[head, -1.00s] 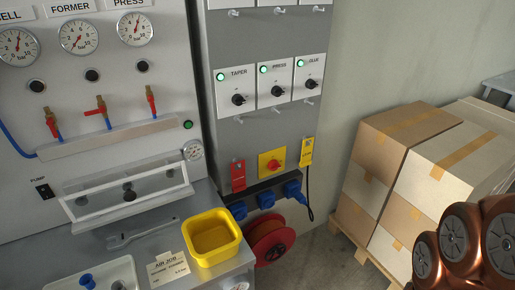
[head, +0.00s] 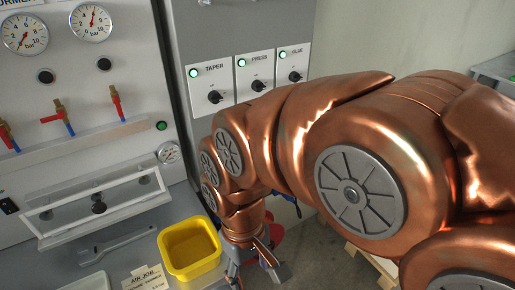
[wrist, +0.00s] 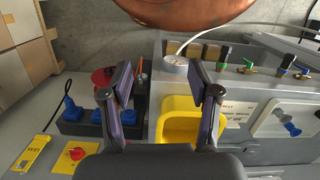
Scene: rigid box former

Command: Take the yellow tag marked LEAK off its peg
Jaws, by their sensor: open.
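The yellow tag (wrist: 32,152) hangs at the lower left of the wrist view, on the grey panel beside the red rotary switch on its yellow plate (wrist: 75,155). Its print is small and partly legible; its peg cannot be made out. In the head view my arm hides the tag. My gripper (head: 258,268) is low in the head view, just right of the yellow bin. In the wrist view my gripper (wrist: 160,82) is open and empty, its fingers wide apart, with the tag well to their left and apart from them.
Blue plugs (wrist: 72,108) and a black cable are between the tag and my left finger. A yellow bin (head: 190,248) stands on the bench near my gripper. Cardboard boxes (wrist: 22,50) are at the upper left of the wrist view.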

